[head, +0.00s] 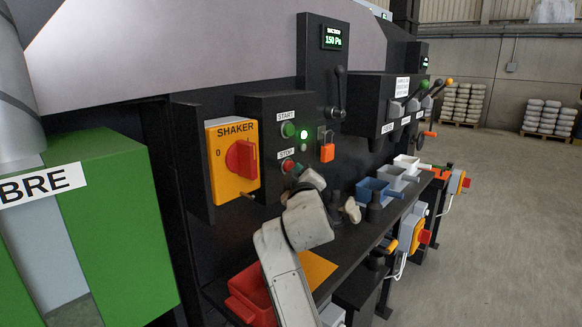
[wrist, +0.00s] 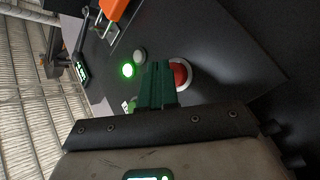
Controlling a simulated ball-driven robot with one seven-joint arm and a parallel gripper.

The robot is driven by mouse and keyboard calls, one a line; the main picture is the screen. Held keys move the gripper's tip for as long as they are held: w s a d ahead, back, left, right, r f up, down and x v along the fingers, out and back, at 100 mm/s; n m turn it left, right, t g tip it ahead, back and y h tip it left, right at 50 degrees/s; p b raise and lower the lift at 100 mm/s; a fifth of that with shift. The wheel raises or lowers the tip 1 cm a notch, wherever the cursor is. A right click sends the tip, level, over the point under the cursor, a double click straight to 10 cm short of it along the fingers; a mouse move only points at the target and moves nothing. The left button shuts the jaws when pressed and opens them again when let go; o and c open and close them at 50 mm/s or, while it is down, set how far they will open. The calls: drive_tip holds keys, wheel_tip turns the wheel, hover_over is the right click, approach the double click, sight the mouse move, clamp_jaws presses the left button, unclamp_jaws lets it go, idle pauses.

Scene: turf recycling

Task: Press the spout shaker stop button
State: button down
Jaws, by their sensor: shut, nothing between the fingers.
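The red stop button (head: 287,165) sits under the STOP label (head: 286,153) on the black shaker control box. In the wrist view the red button (wrist: 181,75) shows just right of my dark green fingers, which partly cover it. My gripper (wrist: 157,66) is shut and empty, with its tips close to the button. I cannot tell whether they touch it. In the head view my gripper (head: 298,170) is at the lower right of the button, partly hidden by my wrist. The green start button (head: 288,130) is above, with a lit green lamp (head: 303,134) beside it.
A yellow SHAKER switch (head: 232,162) with a red knob is left of the box. An orange padlock (head: 327,151) hangs to the right. Below, a shelf carries a blue bin (head: 372,190); a red bin (head: 252,290) is lower left. Open floor lies right.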

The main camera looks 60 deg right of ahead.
drive_tip(key=shift+s+a, duration=0.1)
drive_tip(key=shift+s, duration=0.35)
drive_tip(key=shift+s+a+p, duration=0.2)
drive_tip(key=shift+s+p, duration=0.2)
drive_tip(key=shift+s, duration=0.4)
drive_tip(key=shift+s+a+p, duration=0.2)
drive_tip(key=shift+s+p, duration=0.25)
drive_tip(key=shift+s, duration=0.4)
drive_tip(key=shift+s+a+p, duration=0.2)
drive_tip(key=shift+s+p, duration=0.2)
drive_tip(key=shift+s, duration=0.4)
